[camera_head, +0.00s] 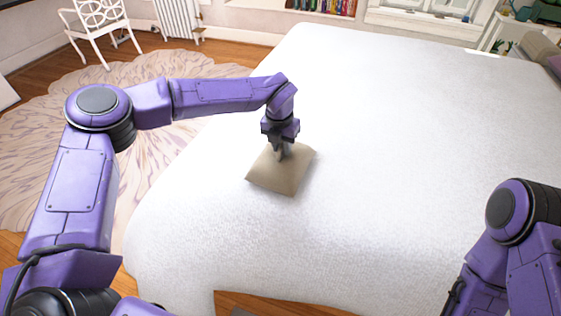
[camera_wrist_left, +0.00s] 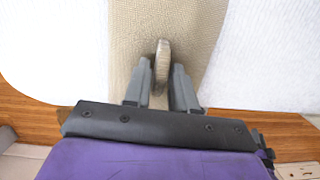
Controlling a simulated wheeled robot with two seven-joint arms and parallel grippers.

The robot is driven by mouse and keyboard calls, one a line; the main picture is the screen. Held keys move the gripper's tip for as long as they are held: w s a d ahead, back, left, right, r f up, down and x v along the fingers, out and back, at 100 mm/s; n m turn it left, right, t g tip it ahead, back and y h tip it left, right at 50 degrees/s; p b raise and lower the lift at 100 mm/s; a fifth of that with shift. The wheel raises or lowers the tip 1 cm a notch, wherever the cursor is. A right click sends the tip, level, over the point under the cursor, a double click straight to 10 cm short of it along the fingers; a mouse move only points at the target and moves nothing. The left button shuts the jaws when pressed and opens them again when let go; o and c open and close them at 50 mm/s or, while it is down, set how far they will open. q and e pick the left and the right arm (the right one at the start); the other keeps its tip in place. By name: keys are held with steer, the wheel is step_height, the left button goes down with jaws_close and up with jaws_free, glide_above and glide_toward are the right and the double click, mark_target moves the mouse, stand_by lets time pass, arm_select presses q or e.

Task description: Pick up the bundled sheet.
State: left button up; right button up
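The bundled sheet (camera_head: 277,174) is a beige, roughly square, pillow-like bundle on the white bed. My left gripper (camera_head: 283,154) points down onto its upper middle. In the left wrist view, the beige cloth (camera_wrist_left: 205,40) runs under the fingers, and a narrow upright ridge stands between the two grey fingertips (camera_wrist_left: 162,72). The fingers are close together, one on each side of this ridge, and look shut on it. The bundle appears to lie on the bed; its underside is hidden. My right arm shows at the lower right of the head view, but its gripper does not.
The white bed (camera_head: 430,130) fills the middle and right, with wide free room around the bundle. A wooden bed edge (camera_head: 270,303) shows at the front.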

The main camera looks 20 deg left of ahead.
arm_select(q)
steer(key=shift+f, duration=0.3)
jaws_close()
stand_by(1.2)
